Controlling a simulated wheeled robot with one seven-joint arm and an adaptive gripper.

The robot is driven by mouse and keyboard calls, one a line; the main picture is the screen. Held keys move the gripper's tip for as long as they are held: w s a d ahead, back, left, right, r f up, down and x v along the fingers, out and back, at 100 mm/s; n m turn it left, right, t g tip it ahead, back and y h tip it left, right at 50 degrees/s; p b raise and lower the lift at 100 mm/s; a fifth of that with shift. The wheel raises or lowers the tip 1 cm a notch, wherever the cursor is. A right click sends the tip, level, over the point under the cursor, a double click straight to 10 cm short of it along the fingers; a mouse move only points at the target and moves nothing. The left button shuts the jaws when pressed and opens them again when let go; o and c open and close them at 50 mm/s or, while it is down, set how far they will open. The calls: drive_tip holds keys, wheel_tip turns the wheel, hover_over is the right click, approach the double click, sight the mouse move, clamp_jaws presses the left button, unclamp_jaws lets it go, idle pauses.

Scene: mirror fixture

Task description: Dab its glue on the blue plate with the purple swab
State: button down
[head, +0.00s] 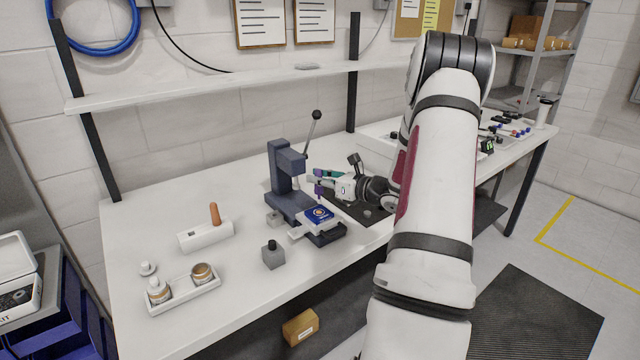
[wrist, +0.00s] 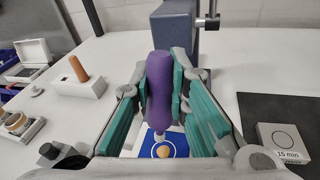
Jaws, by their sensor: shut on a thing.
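My gripper (head: 318,183) is shut on the purple swab (wrist: 158,92), which points down between the teal finger pads in the wrist view. The blue plate (head: 319,215) lies on the base of the dark press, and it shows under the swab in the wrist view (wrist: 149,148). The plate has a white ring with an orange-tan round spot (wrist: 163,152) inside. I cannot tell whether that spot is on the plate or is the swab's tip, nor whether the swab touches the plate. An open jar (head: 202,272) with brown content stands in a white tray (head: 183,298) at the left.
The dark press (head: 281,170) with its lever stands close behind the plate. An orange-handled swab (head: 214,213) stands in a white holder (head: 205,238). A grey block with a black knob (head: 273,257) is in front. A dark mat (wrist: 265,108) holds a "15 min" box (wrist: 283,141).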

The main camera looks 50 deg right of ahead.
sight(318, 170)
drive_tip(key=shift+r+p, duration=0.75)
drive_tip(key=shift+r, duration=1.2)
